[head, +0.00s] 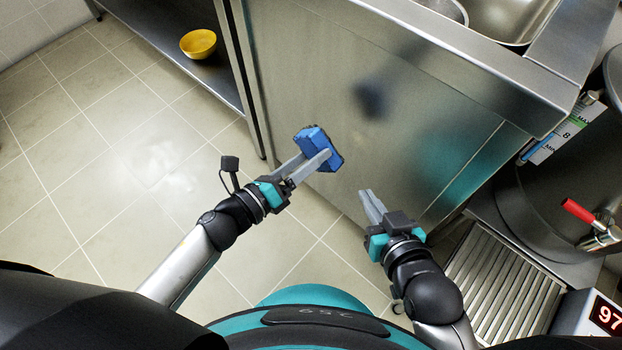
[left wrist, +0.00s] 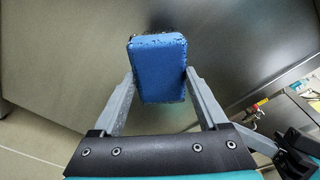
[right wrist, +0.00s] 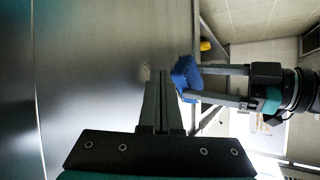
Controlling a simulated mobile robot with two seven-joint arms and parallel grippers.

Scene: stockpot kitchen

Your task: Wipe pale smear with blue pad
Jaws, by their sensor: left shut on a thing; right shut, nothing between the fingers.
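The blue pad (head: 313,136) is a small block with a dark underside, held in front of the steel cabinet panel (head: 300,60). My left gripper (head: 306,164) is shut on it; the left wrist view shows the pad (left wrist: 158,68) between both fingers (left wrist: 158,92). I cannot tell if the pad touches the panel. My right gripper (head: 370,198) is shut and empty, to the right of the pad and near the panel. In the right wrist view, a small pale patch (right wrist: 146,74) shows by the right fingertips (right wrist: 158,75); I cannot tell if it is the smear or a reflection.
A steel counter with a sink (head: 500,18) tops the panel. A large pot with a red-handled tap (head: 580,212) stands at right, above a slatted grate (head: 500,280). A yellow bowl (head: 198,43) sits on a low shelf (head: 165,30). The tiled floor (head: 90,150) at left is clear.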

